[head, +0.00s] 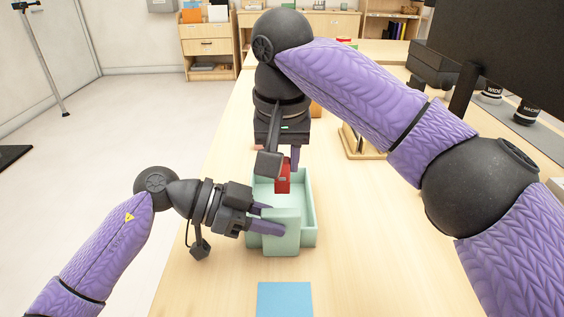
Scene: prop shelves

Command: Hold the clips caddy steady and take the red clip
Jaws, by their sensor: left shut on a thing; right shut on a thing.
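The clips caddy (309,213) is a pale green open box on the table in the middle of the head view. My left gripper (277,219) comes from the left and is shut on the caddy's near part. The red clip (283,182) is at the caddy's far inner side. My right gripper (284,162) reaches down from above and is shut on the red clip. Its fingers are partly hidden behind my wrist camera. I cannot tell whether the clip touches the caddy floor.
A blue square (285,299) lies on the table in front of the caddy. A wooden holder (362,143) stands behind to the right, and a dark monitor (500,50) is at the far right.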

